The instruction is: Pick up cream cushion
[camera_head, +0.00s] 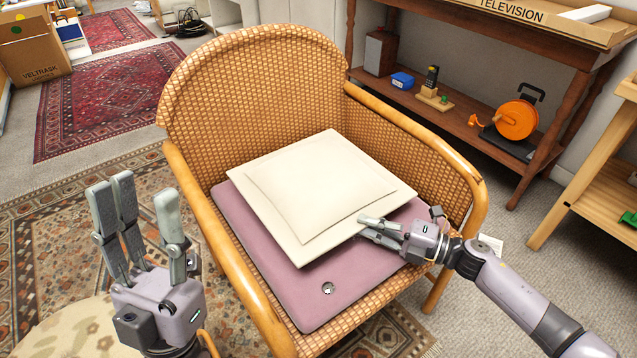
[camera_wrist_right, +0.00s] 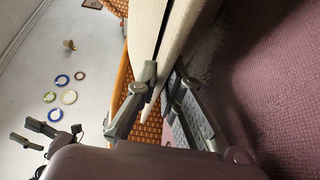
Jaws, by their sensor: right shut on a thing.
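The cream cushion (camera_head: 318,192) is square with a flat border and lies over the mauve seat pad (camera_head: 262,240) of a wicker armchair (camera_head: 255,85). My right gripper (camera_head: 368,228) is at the cushion's front right edge, shut on that edge. In the right wrist view the cushion (camera_wrist_right: 190,40) shows edge-on, with its edge between the fingers of the right gripper (camera_wrist_right: 158,95). The cushion's underside is mostly hidden in the head view. My left gripper (camera_head: 140,215) is open and empty, raised in front of the chair's left armrest.
A round metallic object (camera_head: 327,288) lies on the seat pad's front. The chair's armrests (camera_head: 225,255) flank the seat. A shelf (camera_head: 465,125) with an orange reel (camera_head: 516,120) stands behind right; a wooden stand (camera_head: 600,150) is at far right. A patterned stool (camera_head: 65,330) is at front left.

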